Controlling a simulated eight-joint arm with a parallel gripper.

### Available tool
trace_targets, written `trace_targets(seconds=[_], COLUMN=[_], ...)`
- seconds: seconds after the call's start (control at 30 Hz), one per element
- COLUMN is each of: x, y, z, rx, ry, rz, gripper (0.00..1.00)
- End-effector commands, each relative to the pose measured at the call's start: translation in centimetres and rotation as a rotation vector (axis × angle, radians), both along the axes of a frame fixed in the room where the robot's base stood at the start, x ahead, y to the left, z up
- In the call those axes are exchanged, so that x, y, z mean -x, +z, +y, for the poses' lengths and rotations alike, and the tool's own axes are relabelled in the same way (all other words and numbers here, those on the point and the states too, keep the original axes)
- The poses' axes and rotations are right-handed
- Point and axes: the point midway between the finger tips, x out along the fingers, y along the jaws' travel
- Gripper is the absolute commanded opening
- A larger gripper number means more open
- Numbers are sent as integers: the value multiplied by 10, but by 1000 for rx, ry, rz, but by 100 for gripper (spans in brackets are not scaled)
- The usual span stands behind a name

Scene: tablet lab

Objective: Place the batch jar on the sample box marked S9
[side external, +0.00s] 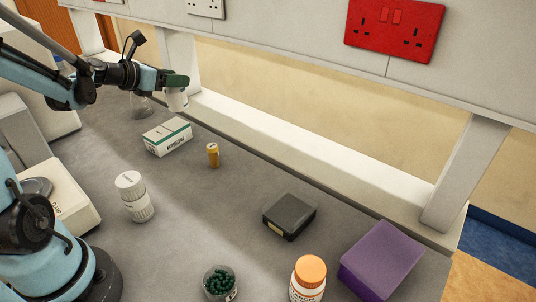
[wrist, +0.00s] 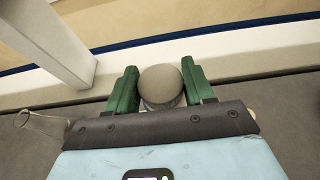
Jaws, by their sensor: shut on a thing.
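My gripper (side external: 175,84) has green fingers and is raised above the far left part of the bench. It is shut on a small pale jar (side external: 177,100), which hangs upright, clear of the bench.
A white-and-green carton (side external: 167,137) and a small amber bottle (side external: 213,155) stand below and right of my gripper. A white ribbed jar (side external: 134,197), a dish of green pills (side external: 220,283), an orange-capped bottle (side external: 308,279) and a purple block (side external: 381,260) stand nearer. Mid-bench is clear.

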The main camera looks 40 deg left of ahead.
Motion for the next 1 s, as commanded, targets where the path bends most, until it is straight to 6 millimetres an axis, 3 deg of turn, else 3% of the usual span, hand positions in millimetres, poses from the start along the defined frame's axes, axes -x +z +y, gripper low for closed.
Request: trace_targets(seconds=[0.1, 0.3, 0.47, 0.73, 1.0], x=[1, 1, 0, 0, 1], y=[-11, -22, -29, -59, -63], z=[20, 37, 39, 39, 38], rx=[1, 0, 0, 0, 0], ry=[4, 1, -1, -1, -1], rz=[-1, -1, -1, -1, -1], gripper=[20, 20, 20, 20, 20])
